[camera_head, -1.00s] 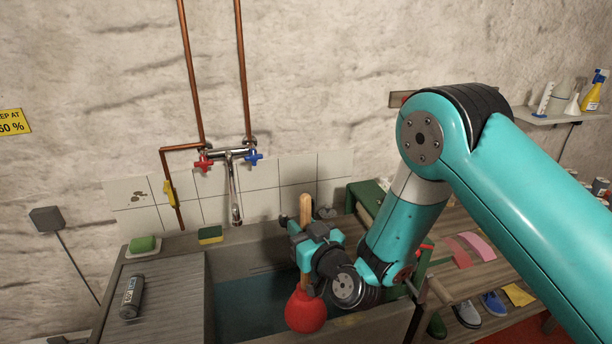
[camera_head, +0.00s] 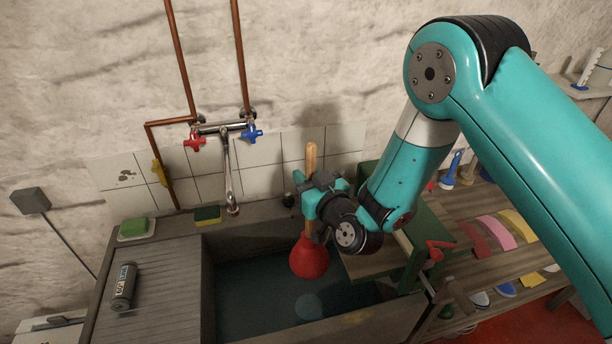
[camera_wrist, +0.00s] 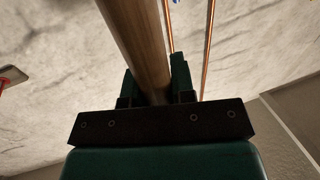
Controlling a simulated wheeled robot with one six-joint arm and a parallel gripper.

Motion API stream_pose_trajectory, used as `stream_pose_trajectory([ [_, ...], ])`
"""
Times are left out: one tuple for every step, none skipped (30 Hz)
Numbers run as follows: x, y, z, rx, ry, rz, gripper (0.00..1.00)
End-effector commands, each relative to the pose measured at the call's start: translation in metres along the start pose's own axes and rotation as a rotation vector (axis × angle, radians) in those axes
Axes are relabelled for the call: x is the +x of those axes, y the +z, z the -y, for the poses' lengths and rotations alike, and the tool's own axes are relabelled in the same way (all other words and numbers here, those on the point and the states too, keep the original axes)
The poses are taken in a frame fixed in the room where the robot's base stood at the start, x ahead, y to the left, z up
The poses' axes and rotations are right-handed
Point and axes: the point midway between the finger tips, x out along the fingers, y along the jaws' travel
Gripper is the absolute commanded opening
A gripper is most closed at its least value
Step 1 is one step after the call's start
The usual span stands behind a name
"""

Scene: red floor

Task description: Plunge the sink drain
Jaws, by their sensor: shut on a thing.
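A plunger with a red rubber cup (camera_head: 309,256) and a wooden handle (camera_head: 311,158) is held upright, slightly tilted. My gripper (camera_head: 312,196) is shut on the wooden handle, which also shows between the fingers in the wrist view (camera_wrist: 140,45). The cup is over the water in the sink (camera_head: 225,262) and looks to be above its surface. A pale round spot (camera_head: 307,306) shows in the water, in front of the cup; it may be the drain. The water is dark and hides most of the sink bottom.
A tap (camera_head: 229,165) with red and blue handles hangs over the back rim. A green-framed bench (camera_head: 424,255) stands right of the sink.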

Motion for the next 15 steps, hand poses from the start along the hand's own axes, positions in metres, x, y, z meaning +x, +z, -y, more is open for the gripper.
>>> stream_pose_trajectory([
  [-0.001, 0.0, 0.001, -0.001, -0.001, -0.003, 0.0],
  [-0.001, 0.003, 0.001, -0.001, -0.001, -0.002, 0.0],
  [-0.001, 0.006, 0.001, -0.001, -0.001, -0.002, 0.0],
  [0.0, 0.009, 0.001, 0.0, -0.001, -0.002, 0.0],
  [0.0, 0.013, 0.001, 0.0, -0.002, -0.001, 0.0],
  [0.0, 0.017, 0.002, 0.0, -0.002, -0.002, 0.0],
  [0.0, 0.021, 0.002, 0.0, -0.002, -0.001, 0.0],
  [0.0, 0.025, 0.002, 0.0, -0.003, -0.001, 0.0],
  [0.0, 0.031, 0.002, 0.0, -0.003, -0.001, 0.0],
  [0.0, 0.035, 0.002, 0.0, -0.003, -0.002, 0.0],
  [0.0, 0.038, 0.002, -0.001, -0.003, -0.001, 0.0],
  [0.0, 0.043, 0.002, -0.001, -0.003, -0.002, 0.0],
  [0.0, 0.047, 0.002, -0.001, -0.003, -0.002, 0.0],
  [0.0, 0.051, 0.003, -0.001, -0.003, -0.002, 0.0],
  [0.0, 0.056, 0.003, -0.001, -0.004, -0.002, 0.0],
])
